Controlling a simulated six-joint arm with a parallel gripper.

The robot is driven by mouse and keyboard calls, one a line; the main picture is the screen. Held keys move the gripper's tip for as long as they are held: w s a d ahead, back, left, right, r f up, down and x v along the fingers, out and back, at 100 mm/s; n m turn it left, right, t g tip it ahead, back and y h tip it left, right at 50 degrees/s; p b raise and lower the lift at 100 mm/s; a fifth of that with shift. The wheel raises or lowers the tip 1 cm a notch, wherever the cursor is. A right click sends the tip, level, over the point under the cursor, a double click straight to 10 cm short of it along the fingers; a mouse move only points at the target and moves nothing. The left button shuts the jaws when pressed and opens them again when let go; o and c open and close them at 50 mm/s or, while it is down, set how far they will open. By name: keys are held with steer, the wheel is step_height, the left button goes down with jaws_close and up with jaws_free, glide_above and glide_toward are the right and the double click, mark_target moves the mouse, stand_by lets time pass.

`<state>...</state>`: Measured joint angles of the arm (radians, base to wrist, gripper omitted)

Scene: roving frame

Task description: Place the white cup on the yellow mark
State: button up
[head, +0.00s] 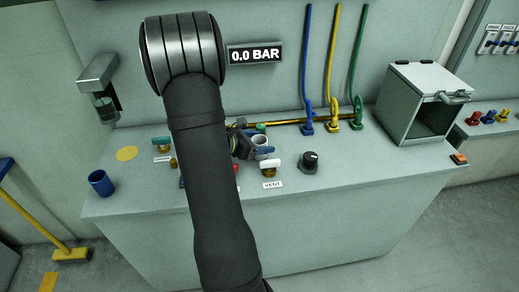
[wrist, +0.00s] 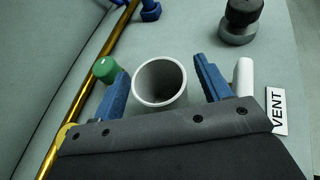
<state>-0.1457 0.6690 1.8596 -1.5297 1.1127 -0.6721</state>
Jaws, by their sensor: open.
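The white cup (head: 262,141) stands upright on the bench top, partly hidden by my gripper (head: 247,146) in the head view. In the wrist view the cup (wrist: 160,84) shows its open mouth and sits between the two blue fingers of my gripper (wrist: 162,72). The fingers are apart, with a visible gap on each side of the cup. The yellow mark (head: 126,154) is a flat round disc on the bench top at the left, clear of objects. It is not in the wrist view.
A blue cup (head: 101,183) stands near the bench's left front edge. A white-handled valve (head: 269,170) by the VENT label and a black knob (head: 309,161) lie right of the gripper. A brass pipe (head: 290,122) runs behind. A green knob (wrist: 107,69) is close to one finger.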

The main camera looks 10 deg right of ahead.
steer(key=c, duration=1.2)
steer(key=shift+o, duration=0.2)
steer(key=shift+r, duration=0.1)
steer(key=shift+r, duration=0.45)
steer(key=s+d+r, duration=0.8)
steer(key=r, duration=0.2)
steer(key=shift+d, duration=0.25)
